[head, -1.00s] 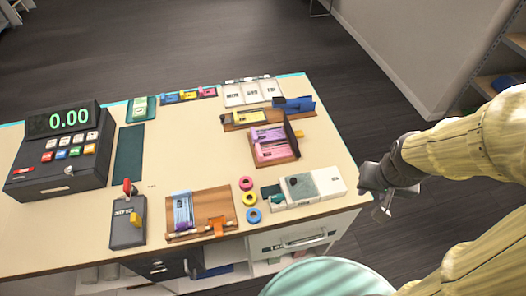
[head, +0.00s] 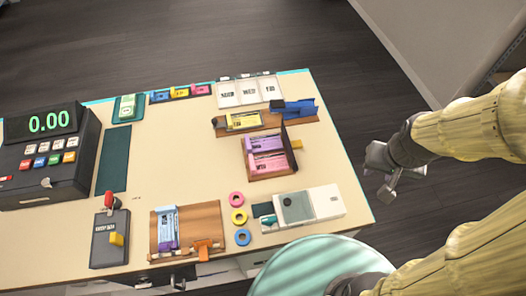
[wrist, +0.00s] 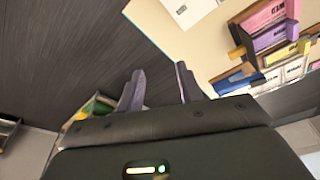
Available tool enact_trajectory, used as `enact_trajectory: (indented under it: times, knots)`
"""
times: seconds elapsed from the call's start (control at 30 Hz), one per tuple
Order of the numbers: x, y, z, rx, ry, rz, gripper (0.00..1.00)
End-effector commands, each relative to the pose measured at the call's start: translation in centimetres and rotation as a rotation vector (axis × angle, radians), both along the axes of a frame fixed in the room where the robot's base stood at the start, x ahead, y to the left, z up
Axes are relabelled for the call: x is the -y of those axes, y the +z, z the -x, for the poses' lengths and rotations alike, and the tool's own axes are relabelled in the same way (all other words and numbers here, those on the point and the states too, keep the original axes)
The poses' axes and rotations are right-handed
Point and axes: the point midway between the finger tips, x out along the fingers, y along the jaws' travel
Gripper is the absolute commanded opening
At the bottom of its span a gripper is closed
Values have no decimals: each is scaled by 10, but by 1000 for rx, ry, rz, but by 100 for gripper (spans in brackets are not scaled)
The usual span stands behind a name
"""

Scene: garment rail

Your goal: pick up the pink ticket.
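The pink ticket (head: 270,165) lies in a brown wooden tray (head: 271,177) on the right part of the counter, in front of a purple ticket (head: 266,145). In the wrist view the pink ticket (wrist: 268,16) shows near the top right, with the purple one below it. My gripper (head: 378,194) is off the counter's right edge, to the right of the tray and clear of it. In the wrist view its two fingers (wrist: 160,84) are apart with only dark floor between them. Nothing is held.
A yellow ticket tray (head: 243,120) and a blue holder (head: 293,107) stand behind. A white device (head: 308,205) and several coloured rings (head: 238,216) are in front. A cash register (head: 45,155) is at the left. The middle of the counter (head: 180,150) is bare.

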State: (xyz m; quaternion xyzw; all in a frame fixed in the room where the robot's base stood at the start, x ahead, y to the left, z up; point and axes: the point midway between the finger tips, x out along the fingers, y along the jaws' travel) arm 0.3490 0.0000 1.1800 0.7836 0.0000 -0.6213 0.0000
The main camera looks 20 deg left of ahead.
Motion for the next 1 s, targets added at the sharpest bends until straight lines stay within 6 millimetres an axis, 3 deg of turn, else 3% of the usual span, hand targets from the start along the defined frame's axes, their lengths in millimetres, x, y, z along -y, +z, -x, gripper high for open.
enact_trajectory:
  times: [0.3,0.4,0.57,0.67,0.77,0.9,1.0]
  knots:
    - [0,0,0,0,0,0,36]
    - [-1,0,0,-1,2,-1,42]
    - [-19,-2,-15,-16,46,-3,42]
    - [-50,-5,-34,-41,106,-6,42]
    - [-95,-8,-54,-75,185,-6,42]
    - [-172,-13,-69,-130,300,4,42]
    - [-229,-16,-68,-167,378,20,42]
